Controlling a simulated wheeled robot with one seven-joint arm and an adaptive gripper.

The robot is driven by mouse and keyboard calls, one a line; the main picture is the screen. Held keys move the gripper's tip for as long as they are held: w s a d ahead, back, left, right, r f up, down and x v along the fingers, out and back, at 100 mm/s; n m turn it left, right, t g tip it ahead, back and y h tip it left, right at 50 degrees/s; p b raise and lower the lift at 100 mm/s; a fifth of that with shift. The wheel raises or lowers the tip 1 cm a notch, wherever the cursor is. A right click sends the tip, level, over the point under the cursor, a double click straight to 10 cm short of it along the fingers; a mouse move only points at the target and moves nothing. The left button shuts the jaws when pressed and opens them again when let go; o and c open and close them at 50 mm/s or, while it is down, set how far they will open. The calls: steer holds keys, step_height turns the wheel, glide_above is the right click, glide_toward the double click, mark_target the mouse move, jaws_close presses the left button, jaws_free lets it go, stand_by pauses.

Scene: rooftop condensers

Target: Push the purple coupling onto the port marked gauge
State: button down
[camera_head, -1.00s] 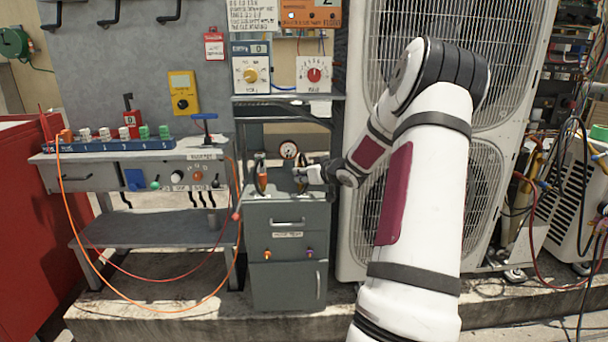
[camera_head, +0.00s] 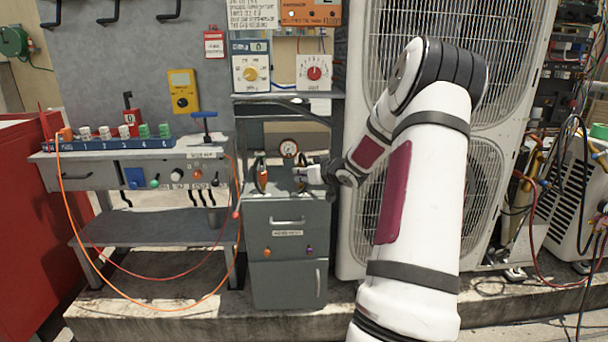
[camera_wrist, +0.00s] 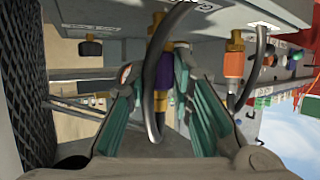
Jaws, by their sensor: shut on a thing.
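The purple coupling (camera_wrist: 165,76) is between the teal fingers of my gripper (camera_wrist: 157,64) in the wrist view, and the gripper is shut on it. A brass fitting (camera_wrist: 158,33) is in line with the purple coupling, against the grey panel. I cannot tell whether the coupling is fully seated on it. A grey hose loops from the coupling past my fingers. White labels sit on the panel beside the fittings, too small to read. In the head view my gripper (camera_head: 306,174) is over the grey cabinet (camera_head: 287,215), and the purple coupling there is mostly hidden.
An orange coupling (camera_wrist: 234,63) on a second brass fitting (camera_wrist: 236,41) stands to the right, with its own hose. A workbench (camera_head: 120,160) is at left; a large white condenser (camera_head: 365,205) stands close on the right.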

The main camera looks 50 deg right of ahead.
steer(key=shift+f, duration=0.35)
stand_by(0.5)
steer(key=c, duration=1.3)
jaws_free()
step_height(320, 180, up, 8)
steer(key=p, duration=0.8)
steer(key=shift+f, duration=0.25)
